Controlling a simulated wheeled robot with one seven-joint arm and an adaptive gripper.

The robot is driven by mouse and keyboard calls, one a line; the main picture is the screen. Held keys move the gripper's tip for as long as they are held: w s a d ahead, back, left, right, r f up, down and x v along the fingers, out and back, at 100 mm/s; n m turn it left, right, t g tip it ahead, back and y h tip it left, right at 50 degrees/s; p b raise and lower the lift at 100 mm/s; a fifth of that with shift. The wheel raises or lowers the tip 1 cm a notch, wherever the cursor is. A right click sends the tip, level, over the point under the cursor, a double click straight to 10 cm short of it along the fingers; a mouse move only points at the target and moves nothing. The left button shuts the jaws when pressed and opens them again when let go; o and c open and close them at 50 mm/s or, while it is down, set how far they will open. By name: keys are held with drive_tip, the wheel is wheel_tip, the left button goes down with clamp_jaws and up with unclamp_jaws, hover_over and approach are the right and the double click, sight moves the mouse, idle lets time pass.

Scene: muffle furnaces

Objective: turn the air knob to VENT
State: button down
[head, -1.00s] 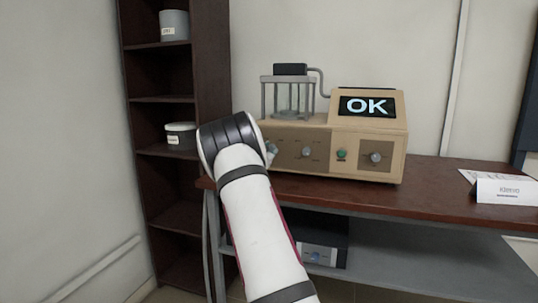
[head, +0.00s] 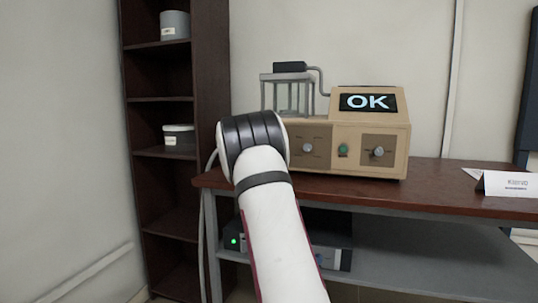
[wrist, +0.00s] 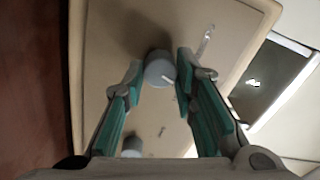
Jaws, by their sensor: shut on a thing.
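A tan instrument (head: 370,170) with a screen reading OK (head: 368,102) stands on the brown bench. Its front shows a middle knob (head: 307,148), a green button (head: 343,149) and a right knob (head: 379,152). My arm covers the left part of the front and hides my gripper in the head view. In the wrist view my gripper (wrist: 160,68) is shut on a round grey knob (wrist: 158,69), with one teal-padded finger on each side. A second grey knob (wrist: 133,147) shows lower, between the fingers' bases. The labels are too blurred to read.
A dark shelf unit (head: 140,100) is to the left. A white name card (head: 508,184) stands on the bench (head: 440,185) at right. A box with a green light (head: 234,241) sits on the lower shelf.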

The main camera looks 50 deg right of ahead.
drive_tip(key=m+b, duration=0.3)
drive_tip(key=m, duration=0.2)
drive_tip(key=shift+f+m, duration=0.15)
drive_tip(key=shift+m, duration=0.15)
idle(0.4)
drive_tip(key=c, duration=1.3)
unclamp_jaws()
drive_tip(key=shift+a, duration=0.1)
drive_tip(key=v, duration=1.1)
drive_tip(key=shift+s+a, duration=0.15)
drive_tip(key=shift+a, duration=0.25)
